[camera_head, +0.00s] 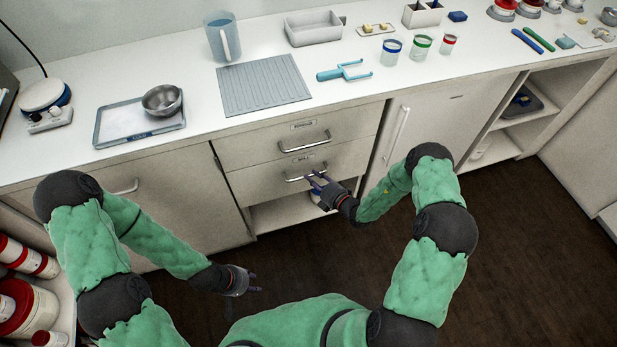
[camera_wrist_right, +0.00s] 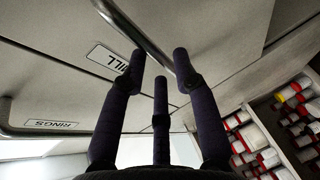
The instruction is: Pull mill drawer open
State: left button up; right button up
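The mill drawer (camera_head: 270,183) is the lower of two stacked drawers under the counter. Its front looks flush with the cabinet. Its metal bar handle (camera_head: 300,178) also shows in the right wrist view (camera_wrist_right: 128,28), beside the MILL label (camera_wrist_right: 108,58). My right gripper (camera_head: 317,180) is at the right part of this handle. In the wrist view its fingers (camera_wrist_right: 160,70) are spread, with the bar running close to the fingertips; I cannot tell whether they touch it. My left gripper (camera_head: 252,281) hangs open and empty above the floor, away from the drawers.
The rings drawer (camera_head: 262,148), with its own handle (camera_head: 304,141), sits directly above. An open shelf (camera_head: 285,213) lies below. A cabinet door (camera_head: 425,120) with a vertical handle stands to the right. The dark floor (camera_head: 500,240) is clear. Red-and-white jars (camera_head: 30,300) stand at far left.

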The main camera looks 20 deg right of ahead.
pick_arm(q)
jog(key=shift+f+b, duration=0.35)
jog(key=shift+f, duration=0.2)
pick_arm(e)
jog(key=shift+x, duration=1.45)
grip_shut()
jog(key=shift+s, duration=0.15)
